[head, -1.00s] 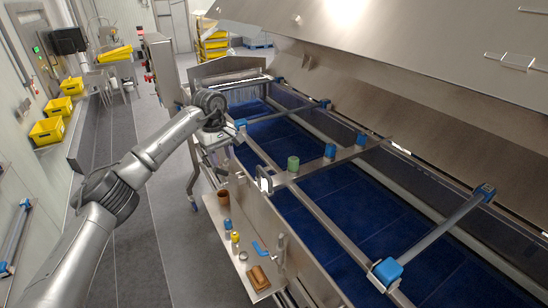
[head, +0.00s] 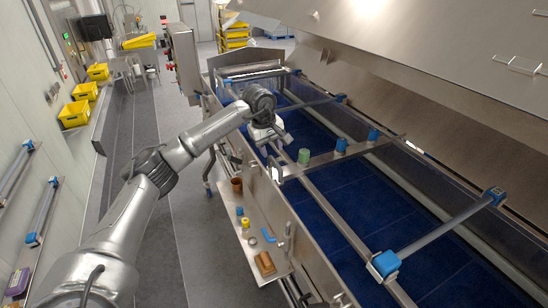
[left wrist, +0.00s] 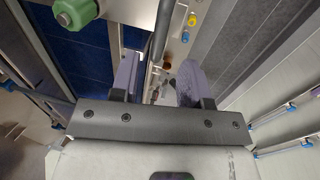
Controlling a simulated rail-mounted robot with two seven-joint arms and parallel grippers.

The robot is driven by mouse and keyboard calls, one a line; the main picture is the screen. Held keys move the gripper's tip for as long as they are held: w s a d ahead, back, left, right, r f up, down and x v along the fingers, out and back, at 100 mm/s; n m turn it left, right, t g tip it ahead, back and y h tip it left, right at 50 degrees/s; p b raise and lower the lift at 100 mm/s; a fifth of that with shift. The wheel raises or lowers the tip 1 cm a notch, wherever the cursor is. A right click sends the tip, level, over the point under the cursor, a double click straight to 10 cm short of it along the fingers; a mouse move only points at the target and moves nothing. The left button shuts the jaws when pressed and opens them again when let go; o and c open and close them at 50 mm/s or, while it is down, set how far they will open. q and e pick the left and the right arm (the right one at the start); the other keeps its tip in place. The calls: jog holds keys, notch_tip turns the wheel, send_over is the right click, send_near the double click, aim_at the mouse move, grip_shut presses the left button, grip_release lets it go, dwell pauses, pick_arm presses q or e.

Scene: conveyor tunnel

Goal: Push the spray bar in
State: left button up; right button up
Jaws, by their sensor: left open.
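A steel crossbar (head: 326,158), which looks like the spray bar, spans the blue-floored tunnel and carries a green knob (head: 303,156) and two blue knobs (head: 341,145). A pale upright handle (head: 277,173) stands at its near end, by the side wall. My left gripper (head: 280,138) is open, above the near rim and just beyond the handle in the head view. In the left wrist view its fingers (left wrist: 158,82) are apart, and a dark bar (left wrist: 163,30) shows beyond the gap. The green knob (left wrist: 75,12) is at upper left there. Contact cannot be told. My right gripper is not in view.
A side shelf (head: 240,218) holds a brown cup, small blue and yellow pieces and a brown block (head: 265,263). Another crossbar (head: 440,228) with blue end clamps lies nearer. A sloped steel hood (head: 430,60) hangs over the far side. The grey aisle floor is clear.

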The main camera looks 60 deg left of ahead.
aim_at(274, 161)
pick_arm(q)
jog(key=shift+w+d+f+p, duration=0.1)
jog(key=shift+w+f+p, duration=0.15)
jog(key=shift+f, duration=0.95)
jog(key=shift+w+f+p, duration=0.1)
jog(key=shift+w+f, duration=0.15)
jog(key=shift+f, duration=0.95)
jog(key=shift+c, duration=0.2)
grip_shut()
